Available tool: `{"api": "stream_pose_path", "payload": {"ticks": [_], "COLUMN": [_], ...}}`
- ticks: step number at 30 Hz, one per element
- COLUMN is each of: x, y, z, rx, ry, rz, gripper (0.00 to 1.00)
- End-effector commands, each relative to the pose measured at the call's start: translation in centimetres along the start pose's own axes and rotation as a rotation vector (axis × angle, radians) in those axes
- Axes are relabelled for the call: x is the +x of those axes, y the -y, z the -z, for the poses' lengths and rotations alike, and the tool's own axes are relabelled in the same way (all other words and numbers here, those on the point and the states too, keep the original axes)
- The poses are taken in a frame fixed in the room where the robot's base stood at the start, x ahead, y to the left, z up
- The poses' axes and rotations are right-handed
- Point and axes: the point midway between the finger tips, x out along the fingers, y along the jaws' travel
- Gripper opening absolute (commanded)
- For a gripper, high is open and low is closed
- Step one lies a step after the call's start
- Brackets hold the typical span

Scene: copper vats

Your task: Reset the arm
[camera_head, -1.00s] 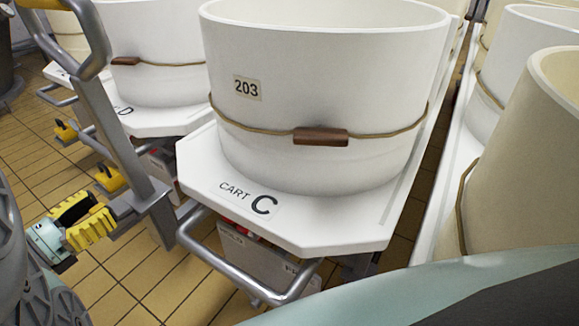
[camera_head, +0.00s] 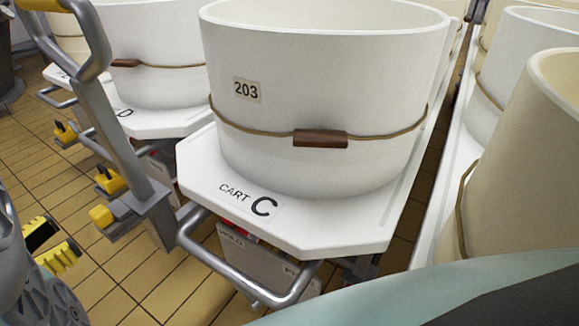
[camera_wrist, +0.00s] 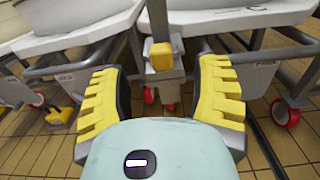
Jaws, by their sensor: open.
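My gripper (camera_head: 50,245) shows its yellow ridged finger pads at the lower left edge of the head view, over the tiled floor. In the wrist view my gripper (camera_wrist: 161,95) is open, its two yellow pads wide apart with nothing between them. Beyond the pads stands a grey metal post with a yellow block (camera_wrist: 161,56) on it. The gripper appears apart from the post. In the head view this yellow block (camera_head: 102,215) sits low on the post, right of my gripper.
Cart C (camera_head: 290,225) carries a white vat (camera_head: 320,80) labelled 203. Its metal handle bar (camera_head: 240,275) juts toward me. Cart D (camera_head: 165,122) stands behind the grey post (camera_head: 125,150). A cream vat (camera_head: 525,150) is close on the right. Tiled floor (camera_head: 120,275) is free at lower left.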

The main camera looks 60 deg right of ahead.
Motion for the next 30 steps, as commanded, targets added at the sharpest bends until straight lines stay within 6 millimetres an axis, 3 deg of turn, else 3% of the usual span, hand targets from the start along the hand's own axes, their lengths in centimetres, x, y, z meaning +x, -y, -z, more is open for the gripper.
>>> {"api": "stream_pose_path", "payload": {"ticks": [16, 19, 23, 30], "x": [-0.7, -0.5, 0.3, 2.4], "y": [0.0, 0.2, 0.8, 3.0], "z": [0.0, -0.8, -4.2, -13.8], "rx": [0.0, -0.014, -0.082, -0.334], "ry": [0.001, 0.011, 0.062, 0.242], "rz": [-0.002, 0.002, 0.018, 0.081], "gripper": [0.62, 0.62, 0.62, 0.62]}}
